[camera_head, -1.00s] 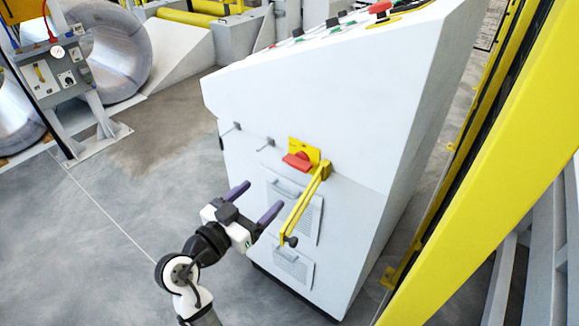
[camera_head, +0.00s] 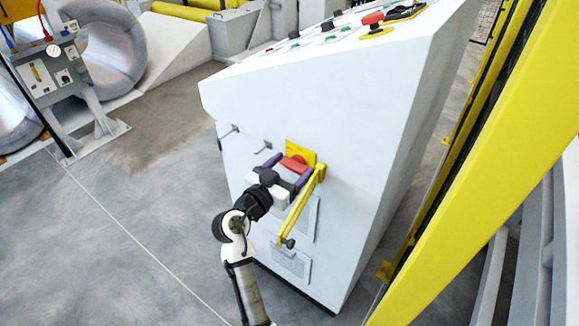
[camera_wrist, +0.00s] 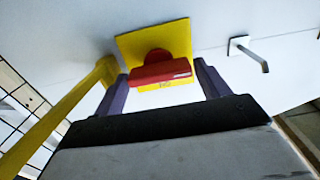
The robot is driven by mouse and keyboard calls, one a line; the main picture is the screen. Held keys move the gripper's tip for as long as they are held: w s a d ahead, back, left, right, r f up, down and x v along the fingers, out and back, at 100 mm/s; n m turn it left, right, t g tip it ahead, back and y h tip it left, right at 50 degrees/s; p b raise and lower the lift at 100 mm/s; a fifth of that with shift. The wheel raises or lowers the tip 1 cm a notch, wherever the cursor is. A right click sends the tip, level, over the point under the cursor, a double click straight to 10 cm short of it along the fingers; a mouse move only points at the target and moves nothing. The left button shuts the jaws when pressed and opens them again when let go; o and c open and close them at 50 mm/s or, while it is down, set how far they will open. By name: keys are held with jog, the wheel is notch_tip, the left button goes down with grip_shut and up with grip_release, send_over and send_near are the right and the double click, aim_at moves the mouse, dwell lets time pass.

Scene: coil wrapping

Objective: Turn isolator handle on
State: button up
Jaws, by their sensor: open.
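The isolator handle (camera_head: 293,164) is a red rotary knob on a yellow plate (camera_head: 307,153), on the side of a white cabinet (camera_head: 300,90). In the wrist view the red handle (camera_wrist: 161,73) lies about crosswise in the picture, in front of the yellow plate (camera_wrist: 178,36). My gripper (camera_head: 289,168) is at the handle with its purple fingers open. In the wrist view the fingers (camera_wrist: 160,88) stand on either side of the handle, with small gaps at both ends. Whether a fingertip touches it cannot be told.
A yellow lever arm (camera_head: 302,205) slopes down beside the plate, close to my gripper; it also shows in the wrist view (camera_wrist: 55,122). A yellow post (camera_head: 480,160) stands at right. Floor at left is free.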

jog(key=c, duration=0.7)
jog(key=shift+f+m+b, duration=0.2)
jog(key=shift+m+b, duration=0.1)
jog(key=shift+b, duration=0.5)
jog(key=m+b, duration=0.1)
jog(key=b, duration=0.3)
jog(key=shift+f+m, duration=0.25)
jog(key=shift+m, duration=0.15)
jog(key=m+b, duration=0.7)
jog(key=b, duration=0.4)
jog(key=m+b, duration=0.8)
jog(key=b, duration=0.4)
jog(key=shift+s+d+r, duration=0.1)
jog(key=shift+s+d, duration=0.1)
jog(key=shift+m+b, duration=0.3)
jog(key=shift+m, duration=0.1)
